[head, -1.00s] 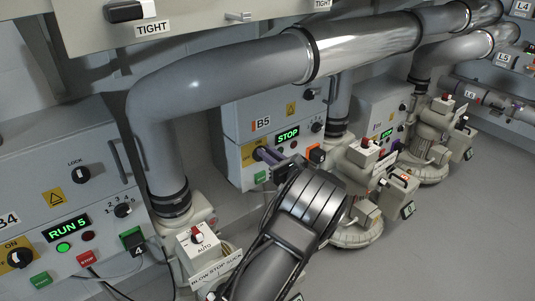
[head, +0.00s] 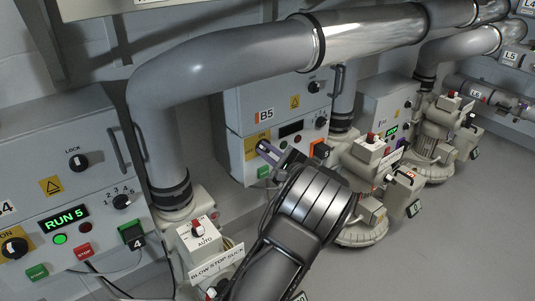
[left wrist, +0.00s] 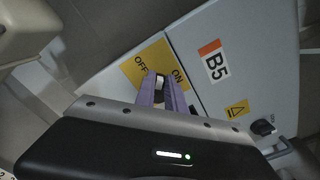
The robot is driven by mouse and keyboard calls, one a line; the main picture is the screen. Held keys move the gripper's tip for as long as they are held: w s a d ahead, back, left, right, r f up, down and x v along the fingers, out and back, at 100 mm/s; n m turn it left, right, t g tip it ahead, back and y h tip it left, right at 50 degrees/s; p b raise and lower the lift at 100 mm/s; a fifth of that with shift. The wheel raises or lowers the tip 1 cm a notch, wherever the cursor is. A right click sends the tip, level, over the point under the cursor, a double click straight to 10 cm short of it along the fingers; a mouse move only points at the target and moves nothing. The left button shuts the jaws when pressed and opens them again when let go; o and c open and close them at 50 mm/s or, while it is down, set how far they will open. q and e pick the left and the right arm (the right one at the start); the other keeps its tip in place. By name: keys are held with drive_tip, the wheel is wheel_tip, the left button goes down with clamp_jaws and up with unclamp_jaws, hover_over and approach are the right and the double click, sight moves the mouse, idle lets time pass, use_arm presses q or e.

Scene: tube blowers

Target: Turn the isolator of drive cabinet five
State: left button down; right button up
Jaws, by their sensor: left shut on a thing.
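Drive cabinet five, labelled B5 (head: 236,112), stands at the back centre in the head view; its label plate (left wrist: 216,61) is also in the left wrist view. Its isolator is a dark knob (left wrist: 160,84) with a white mark on a yellow OFF/ON plate (left wrist: 136,73). My left gripper (head: 264,147) reaches the cabinet's lower left front. In the left wrist view its purple fingers (left wrist: 161,95) are shut on the knob, one on each side. The fingers and gripper body hide part of the knob. The cabinet's display (head: 291,129) is dark. My right gripper is not in view.
A large grey pipe (head: 225,65) crosses above and comes down left of B5. A neighbouring cabinet (head: 30,165) at left shows RUN 5. Blower units (head: 375,155) stand right of my arm. The floor (head: 470,215) at lower right is clear.

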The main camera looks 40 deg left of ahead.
use_arm(q)
drive_tip(key=shift+s+f+n+b, duration=0.1)
drive_tip(key=shift+f+n+b, duration=0.25)
drive_tip(key=shift+n+b, duration=1.1)
drive_tip(key=shift+s+f+n+b, duration=0.15)
drive_tip(key=shift+f+n+b, duration=0.2)
drive_tip(key=shift+n+b, duration=1.1)
drive_tip(key=shift+s+f+n+b, duration=0.1)
drive_tip(key=shift+f+n+b, duration=0.25)
drive_tip(key=shift+n+b, duration=1.05)
drive_tip(key=c, duration=1.4)
unclamp_jaws()
drive_tip(key=shift+a+r, duration=0.1)
drive_tip(key=p+v, duration=0.3)
drive_tip(key=v, duration=0.4)
drive_tip(key=shift+d, duration=0.4)
